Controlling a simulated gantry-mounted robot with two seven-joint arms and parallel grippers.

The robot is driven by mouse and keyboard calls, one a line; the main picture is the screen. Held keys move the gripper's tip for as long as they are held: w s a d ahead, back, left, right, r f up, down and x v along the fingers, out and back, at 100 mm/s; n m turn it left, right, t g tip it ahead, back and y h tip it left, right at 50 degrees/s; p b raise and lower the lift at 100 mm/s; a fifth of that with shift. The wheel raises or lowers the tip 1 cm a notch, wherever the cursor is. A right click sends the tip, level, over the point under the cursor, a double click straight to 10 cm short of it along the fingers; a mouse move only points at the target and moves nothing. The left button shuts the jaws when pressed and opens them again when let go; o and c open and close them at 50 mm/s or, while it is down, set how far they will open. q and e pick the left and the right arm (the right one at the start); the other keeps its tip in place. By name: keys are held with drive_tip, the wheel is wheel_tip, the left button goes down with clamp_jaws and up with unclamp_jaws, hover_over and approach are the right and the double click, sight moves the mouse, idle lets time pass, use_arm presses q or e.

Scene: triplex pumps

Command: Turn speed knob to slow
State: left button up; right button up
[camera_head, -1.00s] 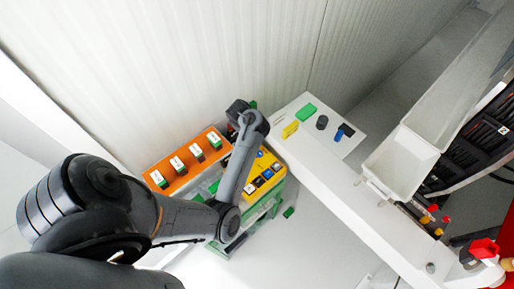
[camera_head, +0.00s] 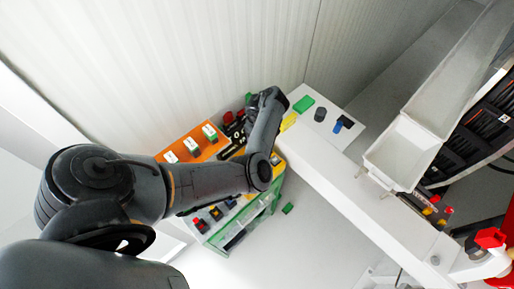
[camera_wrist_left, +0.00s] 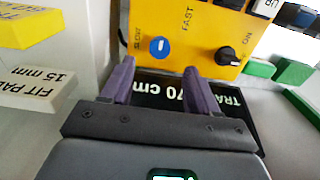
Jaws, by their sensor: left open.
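The yellow control panel (camera_wrist_left: 205,30) fills the top of the left wrist view. A round blue knob (camera_wrist_left: 159,46) with a small white mark sits on it between the SLOW and FAST labels. A black knob (camera_wrist_left: 228,55) is to its right, near the ON label. My left gripper (camera_wrist_left: 158,68) is open and empty, its two purple fingers pointing toward the panel. The blue knob appears between and beyond the fingertips; I cannot tell whether they touch it. In the head view my left arm covers most of the yellow panel, and the fingers are hidden. My right gripper is not in view.
A black label plate (camera_wrist_left: 160,100) lies behind the fingers. Yellow (camera_wrist_left: 28,28) and white (camera_wrist_left: 35,88) blocks stand at left, green blocks (camera_wrist_left: 293,72) at right. An orange panel (camera_head: 192,145) is beside my arm.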

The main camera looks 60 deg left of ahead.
use_arm(q)
wheel_tip(320, 180, down, 4)
drive_tip(key=shift+f+b, duration=0.2)
drive_tip(key=shift+b, duration=0.6)
drive_tip(key=shift+f, duration=1.25)
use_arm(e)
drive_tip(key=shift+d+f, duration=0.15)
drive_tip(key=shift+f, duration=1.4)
use_arm(q)
drive_tip(key=c, duration=1)
drive_tip(key=shift+c, duration=0.2)
